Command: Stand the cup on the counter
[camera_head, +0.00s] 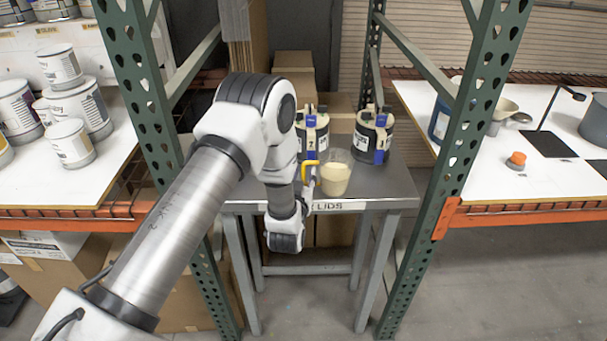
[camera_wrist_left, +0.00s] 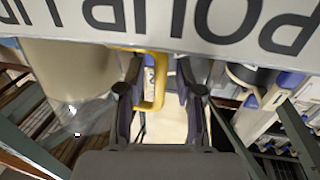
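The cup (camera_head: 335,180) is clear with cream-coloured contents and looks upright at the front edge of the small grey counter (camera_head: 385,190). Whether its base touches the counter is not clear. Its yellow handle (camera_head: 307,172) is on the left side. In the left wrist view, the cup (camera_wrist_left: 65,80) fills the left side and the handle (camera_wrist_left: 157,85) shows between the fingers. My left gripper (camera_wrist_left: 158,105) is open around the handle, with a gap to the right finger. In the head view, my left gripper (camera_head: 308,190) is beside the cup, partly hidden. My right gripper is not in view.
Green rack posts (camera_head: 150,95) (camera_head: 465,130) flank the counter. White shelves hold paint cans (camera_head: 72,142) at left and an orange-capped item (camera_head: 516,160) at right. The counter's right front is clear.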

